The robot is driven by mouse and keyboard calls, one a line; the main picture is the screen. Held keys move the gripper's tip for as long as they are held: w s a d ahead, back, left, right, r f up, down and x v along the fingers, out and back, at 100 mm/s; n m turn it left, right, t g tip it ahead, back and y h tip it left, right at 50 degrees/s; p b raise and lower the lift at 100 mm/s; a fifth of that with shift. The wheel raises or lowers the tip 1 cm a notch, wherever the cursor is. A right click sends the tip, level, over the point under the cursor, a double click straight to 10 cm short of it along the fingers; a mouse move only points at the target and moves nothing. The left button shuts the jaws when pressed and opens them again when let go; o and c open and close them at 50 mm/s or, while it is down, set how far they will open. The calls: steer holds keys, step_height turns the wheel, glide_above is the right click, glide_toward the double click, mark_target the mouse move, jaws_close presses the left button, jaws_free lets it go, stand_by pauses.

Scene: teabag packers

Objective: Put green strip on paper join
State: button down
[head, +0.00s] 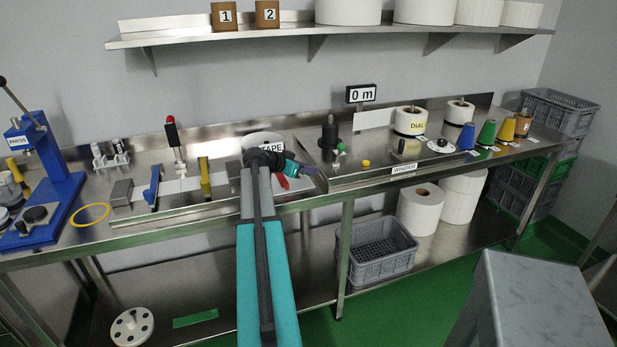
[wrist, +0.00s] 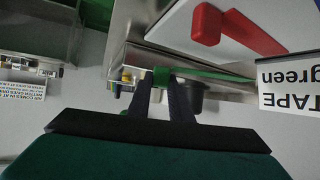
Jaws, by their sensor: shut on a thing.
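My gripper (wrist: 163,84) is shut on the end of the green strip (wrist: 162,75). In the wrist view, green runs on to the right from the fingertips, close to a steel edge. In the head view my gripper (head: 312,171) is beside the TAPE sign and points right; the strip is too small to make out there. White paper (head: 180,186) lies on the steel bench to the left, between a blue lever clamp (head: 154,186) and a yellow one (head: 205,178). The join itself cannot be made out. My gripper is well to the right of the paper.
The TAPE sign (wrist: 289,86) reads "green", near a red handle (wrist: 207,24). A red-topped post (head: 173,138) stands behind the paper. The blue press (head: 45,175) is far left. The winder (head: 404,168), black spindle (head: 329,133) and coloured cones are right.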

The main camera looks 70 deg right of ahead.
steer(key=shift+f+p, duration=0.65)
steer(key=shift+f, duration=1.1)
steer(key=shift+f, duration=0.2)
steer(key=c, duration=1.6)
jaws_free()
steer(key=shift+r, duration=0.1)
steer(key=shift+a+r, duration=0.1)
steer(key=shift+r, duration=0.1)
steer(key=b+v, duration=0.2)
steer(key=v, duration=0.9)
steer(key=shift+w+a+r+b, duration=0.15)
steer(key=shift+a+b, duration=0.15)
steer(key=shift+a, duration=0.05)
steer(key=shift+c, duration=0.2)
